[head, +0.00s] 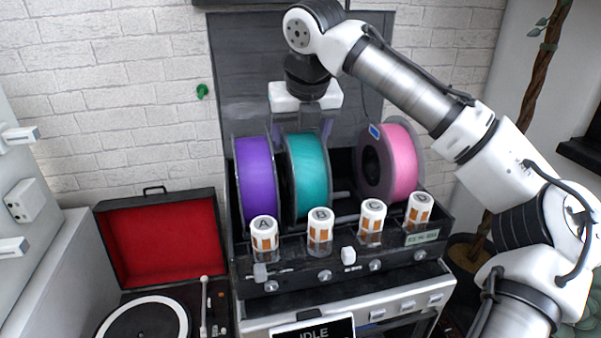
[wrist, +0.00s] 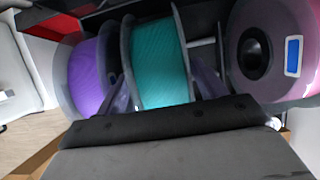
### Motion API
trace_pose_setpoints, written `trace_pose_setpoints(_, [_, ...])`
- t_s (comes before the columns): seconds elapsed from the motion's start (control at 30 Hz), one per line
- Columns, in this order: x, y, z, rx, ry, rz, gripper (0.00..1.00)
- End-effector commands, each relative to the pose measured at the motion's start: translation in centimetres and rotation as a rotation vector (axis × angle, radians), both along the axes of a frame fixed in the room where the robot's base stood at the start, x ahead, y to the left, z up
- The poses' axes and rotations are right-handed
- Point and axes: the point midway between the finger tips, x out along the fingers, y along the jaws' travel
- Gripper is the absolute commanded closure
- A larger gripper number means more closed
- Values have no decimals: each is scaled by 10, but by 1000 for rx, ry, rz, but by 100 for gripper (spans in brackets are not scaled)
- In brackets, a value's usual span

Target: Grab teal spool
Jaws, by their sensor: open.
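The teal spool (head: 309,174) stands upright in the black rack, between the purple and pink spools. In the wrist view the teal spool (wrist: 158,65) fills the upper middle, its grey flanges at both sides. My gripper (head: 304,126) is over the teal spool's top, pointing down. Its clear fingers are open and empty. In the wrist view my gripper (wrist: 164,88) has one finger toward each side of the teal spool. I cannot tell whether either finger touches it. The fingertips are hard to make out.
The purple spool (head: 256,180) is close on the left, and the pink spool (head: 401,162) is right across a gap. Several lettered white-topped jars (head: 320,226) line the rack's front. A dark panel (head: 245,75) rises behind. An open red-lined turntable (head: 158,240) is at left.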

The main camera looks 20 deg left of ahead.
Motion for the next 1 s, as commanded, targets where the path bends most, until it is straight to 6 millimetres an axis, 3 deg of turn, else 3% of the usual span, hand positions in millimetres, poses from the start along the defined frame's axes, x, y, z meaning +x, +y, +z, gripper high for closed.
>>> trace_pose_setpoints(0.23, [1, 0, -2, 1, 0, 0, 31])
trace_pose_setpoints(0.77, [0, 0, -1, 0, 0, 0, 100])
trace_pose_setpoints(1.0, [1, 1, 1, 3, -3, 0, 100])
